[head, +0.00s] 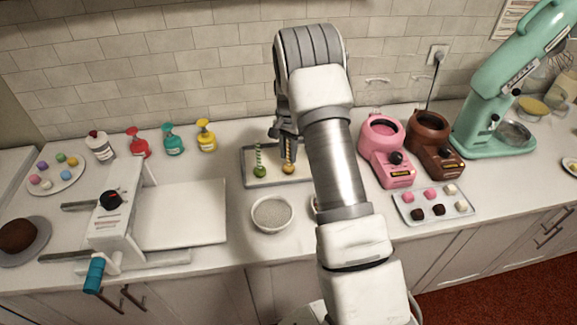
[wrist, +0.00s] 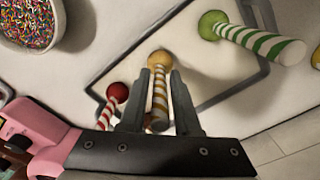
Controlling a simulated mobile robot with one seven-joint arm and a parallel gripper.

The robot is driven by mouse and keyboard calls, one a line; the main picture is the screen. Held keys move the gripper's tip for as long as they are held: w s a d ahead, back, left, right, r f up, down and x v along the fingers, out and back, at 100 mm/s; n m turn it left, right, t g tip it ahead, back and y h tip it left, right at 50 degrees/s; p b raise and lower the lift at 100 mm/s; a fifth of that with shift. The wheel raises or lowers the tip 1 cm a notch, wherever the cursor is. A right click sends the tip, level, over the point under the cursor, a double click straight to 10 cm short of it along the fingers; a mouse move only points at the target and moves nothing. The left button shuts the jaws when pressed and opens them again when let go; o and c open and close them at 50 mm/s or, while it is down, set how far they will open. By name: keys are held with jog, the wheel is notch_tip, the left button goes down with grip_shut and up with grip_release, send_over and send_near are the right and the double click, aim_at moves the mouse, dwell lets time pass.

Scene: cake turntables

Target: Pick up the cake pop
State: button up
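Three cake pops show in the wrist view: a red one (wrist: 116,93), an orange-yellow one (wrist: 159,60) and a green one (wrist: 211,24). Each has a striped stick, and they are at a grey-rimmed tray (wrist: 228,92). In the head view the green pop (head: 260,171) and the orange one (head: 288,168) stand stick-up on the tray (head: 262,183); my arm hides the red one. My gripper (wrist: 159,75) is open, with one finger on each side of the orange pop's stick and gaps visible. In the head view my gripper (head: 284,135) is above the tray.
Pink (head: 387,150) and brown (head: 435,145) melting pots are to the right. A white machine (head: 120,205) and several bottles are left. The tiled wall (head: 200,65) is close behind.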

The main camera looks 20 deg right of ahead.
grip_shut()
dwell(1.1)
